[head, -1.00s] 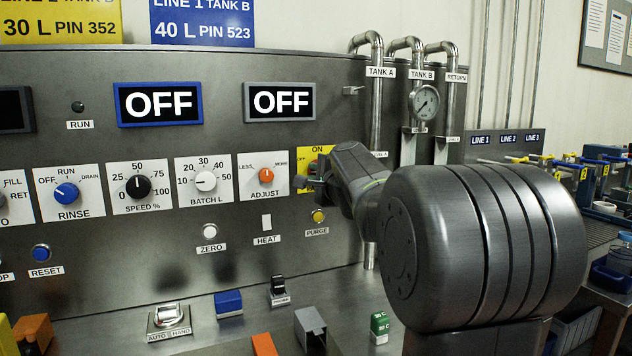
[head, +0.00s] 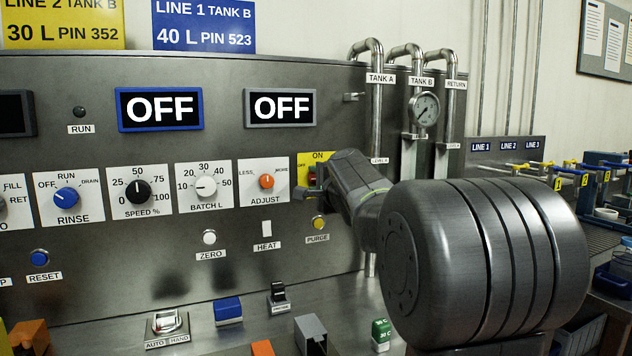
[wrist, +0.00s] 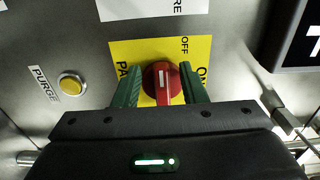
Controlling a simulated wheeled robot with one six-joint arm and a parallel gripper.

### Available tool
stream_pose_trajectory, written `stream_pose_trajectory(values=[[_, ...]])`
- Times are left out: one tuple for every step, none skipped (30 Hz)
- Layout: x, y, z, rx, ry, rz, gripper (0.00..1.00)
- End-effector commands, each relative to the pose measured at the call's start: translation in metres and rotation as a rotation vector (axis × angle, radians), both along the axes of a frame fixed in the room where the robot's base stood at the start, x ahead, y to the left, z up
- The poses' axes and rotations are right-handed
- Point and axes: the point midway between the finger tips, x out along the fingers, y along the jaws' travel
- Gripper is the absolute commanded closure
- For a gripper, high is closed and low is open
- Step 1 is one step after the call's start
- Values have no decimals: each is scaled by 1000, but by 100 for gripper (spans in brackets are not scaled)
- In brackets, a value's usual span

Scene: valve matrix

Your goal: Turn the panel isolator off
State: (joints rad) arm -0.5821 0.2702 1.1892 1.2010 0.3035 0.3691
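The panel isolator is a red rotary knob (wrist: 161,82) on a yellow plate (wrist: 120,50) marked OFF and ON. In the wrist view, OFF is above right of the knob and ON is at its right. The white mark on the knob runs roughly up and down in that view. My gripper (wrist: 160,90) has its green fingers on either side of the knob, with yellow showing between each finger and the knob. In the head view my gripper (head: 314,192) covers much of the yellow plate (head: 304,160), and the knob is mostly hidden.
The orange ADJUST knob (head: 267,181) is just left of the isolator. The yellow PURGE button (head: 319,222) is below it and also shows in the wrist view (wrist: 70,85). Vertical pipes (head: 377,110) stand to the right. Two displays (head: 280,107) above read OFF.

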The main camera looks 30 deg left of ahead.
Motion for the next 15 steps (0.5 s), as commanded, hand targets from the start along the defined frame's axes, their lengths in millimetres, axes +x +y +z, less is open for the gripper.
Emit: stream_pose_trajectory(values=[[0,0,0,0,0,0,62],[0,0,0,1,0,0,62],[0,0,0,1,0,0,62],[0,0,0,1,0,0,62],[0,0,1,1,0,0,62],[0,-1,1,1,0,0,62],[-1,-1,1,1,0,-1,62],[-2,-3,1,2,-1,-1,62],[-4,-5,1,2,-1,-1,62],[-6,-7,1,2,-1,-1,62],[-8,-10,0,2,-1,-1,62],[-12,-14,0,2,-1,-2,62],[-15,-18,0,3,-1,-2,62],[-18,-22,0,3,-1,-2,62],[-23,-28,0,3,-1,-2,62]])
